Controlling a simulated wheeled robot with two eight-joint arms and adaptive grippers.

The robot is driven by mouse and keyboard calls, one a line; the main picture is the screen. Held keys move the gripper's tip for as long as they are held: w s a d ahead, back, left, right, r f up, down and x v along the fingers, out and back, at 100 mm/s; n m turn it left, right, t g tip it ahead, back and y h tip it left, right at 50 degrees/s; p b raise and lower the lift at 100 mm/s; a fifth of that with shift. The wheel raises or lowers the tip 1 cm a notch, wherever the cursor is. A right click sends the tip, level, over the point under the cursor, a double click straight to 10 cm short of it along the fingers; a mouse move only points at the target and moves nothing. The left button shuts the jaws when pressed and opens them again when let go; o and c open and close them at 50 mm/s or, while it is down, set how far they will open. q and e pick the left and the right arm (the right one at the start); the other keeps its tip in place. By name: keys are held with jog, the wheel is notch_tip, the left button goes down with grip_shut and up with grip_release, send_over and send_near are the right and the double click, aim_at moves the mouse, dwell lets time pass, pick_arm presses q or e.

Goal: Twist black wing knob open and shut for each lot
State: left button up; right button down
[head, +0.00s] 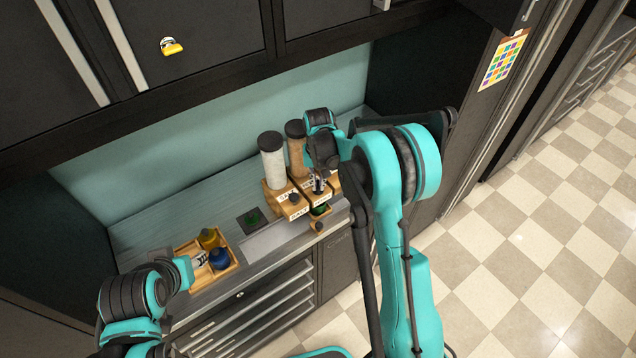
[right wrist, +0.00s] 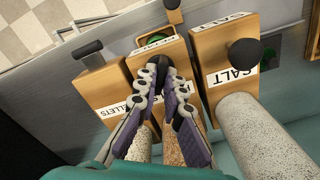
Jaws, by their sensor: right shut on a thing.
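Three wooden dispensers stand in a row on the counter. In the right wrist view, the SALT dispenser (right wrist: 222,75) is at right with a round black knob (right wrist: 245,52). The dispenser labelled PELLETS (right wrist: 104,92) is at left with a black bar handle (right wrist: 88,48). My right gripper (right wrist: 160,80) is at the front of the middle dispenser (right wrist: 160,52), shut on its black knob (right wrist: 157,73), which the fingers mostly hide. In the head view my right gripper (head: 318,186) points down there. My left gripper (head: 186,271) is beside a wooden tray (head: 226,271); its fingers are unclear.
A small drawer with a black knob (head: 319,226) sticks out below the middle dispenser, with something green inside. Clear tubes (head: 272,160) rise behind the dispensers. The tray holds yellow and blue bottles (head: 219,258). A dark square with a green piece (head: 252,218) lies on the counter.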

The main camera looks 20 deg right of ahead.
aim_at(318, 184)
jog(key=n+b, duration=0.1)
jog(key=n, duration=0.1)
jog(key=shift+f+n+b, duration=0.1)
jog(key=shift+n+b, duration=0.2)
jog(key=shift+b, duration=0.1)
jog(key=n+b, duration=0.1)
jog(key=n, duration=0.2)
jog(key=shift+n+b, duration=0.3)
jog(key=shift+b, duration=0.1)
jog(key=n+b, duration=0.1)
jog(key=n, duration=0.2)
jog(key=shift+n, duration=0.3)
jog(key=shift+n+b, duration=0.75)
jog(key=shift+n, duration=1.05)
jog(key=c, duration=1.6)
grip_release()
jog(key=shift+c, duration=0.2)
notch_tip(318, 184, up, 12)
